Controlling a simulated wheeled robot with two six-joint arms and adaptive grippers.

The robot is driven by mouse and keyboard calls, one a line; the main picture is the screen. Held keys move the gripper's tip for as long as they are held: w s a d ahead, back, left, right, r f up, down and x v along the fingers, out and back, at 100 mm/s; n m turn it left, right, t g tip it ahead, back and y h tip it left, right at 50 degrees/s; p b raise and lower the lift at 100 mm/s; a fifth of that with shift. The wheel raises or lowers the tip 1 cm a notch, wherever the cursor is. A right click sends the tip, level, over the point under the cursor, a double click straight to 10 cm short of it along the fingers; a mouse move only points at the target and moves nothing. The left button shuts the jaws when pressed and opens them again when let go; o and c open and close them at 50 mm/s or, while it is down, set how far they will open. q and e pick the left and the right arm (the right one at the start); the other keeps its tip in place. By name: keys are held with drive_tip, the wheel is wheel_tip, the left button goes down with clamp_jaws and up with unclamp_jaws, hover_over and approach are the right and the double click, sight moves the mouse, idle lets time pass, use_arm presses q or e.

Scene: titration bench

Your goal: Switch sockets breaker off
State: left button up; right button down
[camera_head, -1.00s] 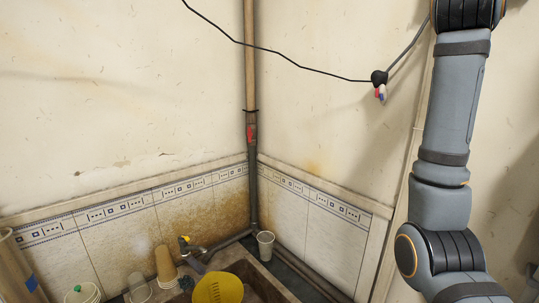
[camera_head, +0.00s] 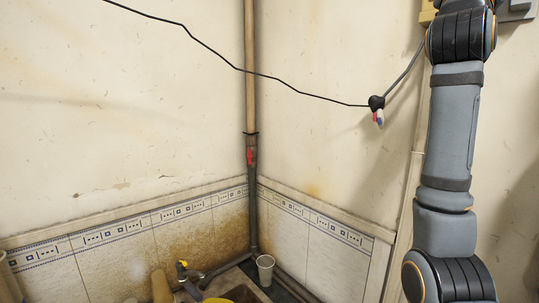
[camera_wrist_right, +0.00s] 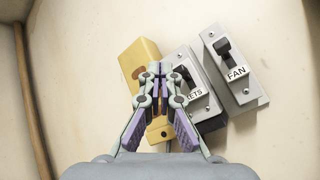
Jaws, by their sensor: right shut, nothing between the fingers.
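The sockets breaker (camera_wrist_right: 203,97) is a grey box in the right wrist view, with a black lever and a label partly hidden so that only "ETS" reads. My right gripper (camera_wrist_right: 158,72) is shut and empty. Its fingertips appear in front of the seam between a yellow box and the sockets breaker, close to the black lever (camera_wrist_right: 183,73). I cannot tell whether they touch it. In the head view my right arm reaches up at the right edge, and its gripper is out of frame. My left gripper is not in view.
A grey breaker labelled FAN (camera_wrist_right: 236,72) sits right of the sockets breaker. The yellow box (camera_wrist_right: 143,62) is on its left. In the head view a black cable (camera_head: 300,92) hangs along the wall to a junction (camera_head: 377,103). A sink corner with cups (camera_head: 265,268) lies below.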

drive_tip(key=shift+w+d+r+p, duration=0.15)
drive_tip(key=shift+w+d+p, duration=0.2)
drive_tip(key=shift+p, duration=0.05)
idle(1.5)
drive_tip(key=s+a+b, duration=0.2)
drive_tip(key=s+a, duration=0.2)
drive_tip(key=shift+a+b, duration=0.3)
idle(0.3)
drive_tip(key=shift+w+d, duration=0.1)
